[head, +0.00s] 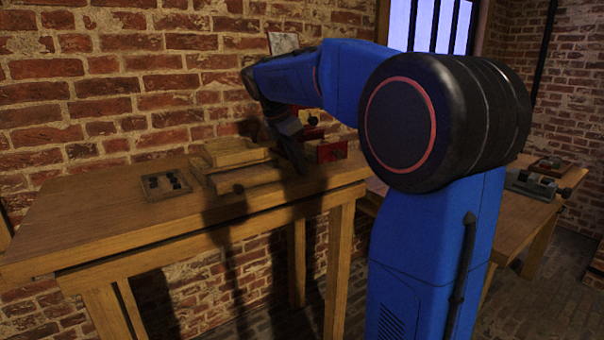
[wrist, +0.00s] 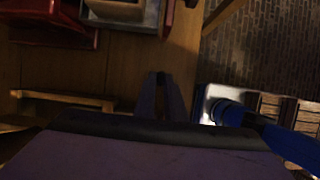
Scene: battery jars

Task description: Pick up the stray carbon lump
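My gripper (head: 300,172) hangs over the right part of the bench, to the right of the lone lump. In the wrist view my gripper's two fingers (wrist: 160,76) point away, with a dark space between their bases. Their tips are too dark to tell whether they are parted. No lump can be made out at them.
Stacked wooden pieces (head: 235,150) stand left of my gripper. A red object (head: 332,151) stands just right of it. A second table (head: 515,220) with small items is at the right. The bench's left part is clear. A brick wall runs behind.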

